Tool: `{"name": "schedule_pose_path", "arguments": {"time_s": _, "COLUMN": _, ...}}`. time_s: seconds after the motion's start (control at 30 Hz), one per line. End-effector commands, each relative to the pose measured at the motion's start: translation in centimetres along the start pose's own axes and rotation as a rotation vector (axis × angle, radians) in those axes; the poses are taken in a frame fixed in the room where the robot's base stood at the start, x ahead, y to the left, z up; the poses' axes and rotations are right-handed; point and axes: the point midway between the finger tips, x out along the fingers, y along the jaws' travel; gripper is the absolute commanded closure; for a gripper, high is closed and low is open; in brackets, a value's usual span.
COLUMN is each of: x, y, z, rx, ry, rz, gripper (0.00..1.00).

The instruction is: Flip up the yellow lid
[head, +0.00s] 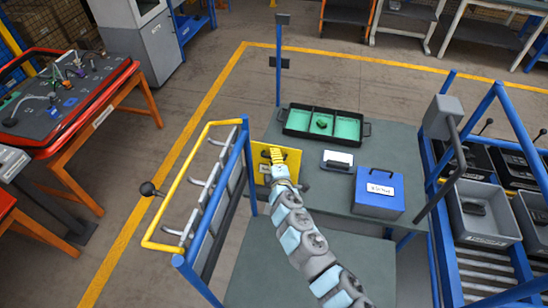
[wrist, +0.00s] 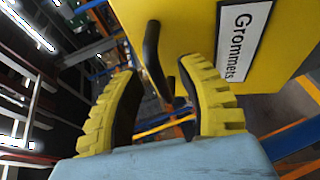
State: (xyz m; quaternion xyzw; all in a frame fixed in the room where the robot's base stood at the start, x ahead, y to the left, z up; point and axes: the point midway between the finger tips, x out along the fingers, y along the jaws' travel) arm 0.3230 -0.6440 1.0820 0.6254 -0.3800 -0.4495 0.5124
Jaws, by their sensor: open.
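The yellow lid (head: 292,159) is at the left end of the grey-green bench, partly hidden behind my gripper. In the wrist view the yellow panel (wrist: 195,25) fills the upper right, with a white "Grommets" label (wrist: 240,38) and a black bar handle (wrist: 152,50). My gripper (head: 276,152) is over the yellow lid. In the wrist view my gripper (wrist: 158,70) is open, its yellow ribbed fingers on either side of the handle's lower part. I cannot tell whether either finger touches the handle.
A blue box (head: 378,196) and a small plate with a dark handle (head: 337,161) stand to the right. A black tray with green compartments (head: 298,135) is behind. A yellow rack frame (head: 178,180) and blue post stand close on the left.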

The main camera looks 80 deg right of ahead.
Motion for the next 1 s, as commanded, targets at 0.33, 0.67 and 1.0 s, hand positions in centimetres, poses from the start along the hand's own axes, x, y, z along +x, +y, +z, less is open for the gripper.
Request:
{"name": "schedule_pose_path", "arguments": {"time_s": 0.33, "x": 0.32, "y": -0.01, "z": -0.06, "rx": 0.0, "ry": 0.001, "rz": 0.0, "gripper": 0.61}}
{"name": "schedule_pose_path", "arguments": {"time_s": 0.67, "x": 0.31, "y": 0.0, "z": -0.07, "rx": 0.0, "ry": 0.002, "rz": 0.0, "gripper": 1.0}}
{"name": "schedule_pose_path", "arguments": {"time_s": 1.0, "x": 0.2, "y": -0.37, "z": -0.14, "rx": -0.006, "ry": 0.003, "rz": 0.013, "gripper": 1.0}}
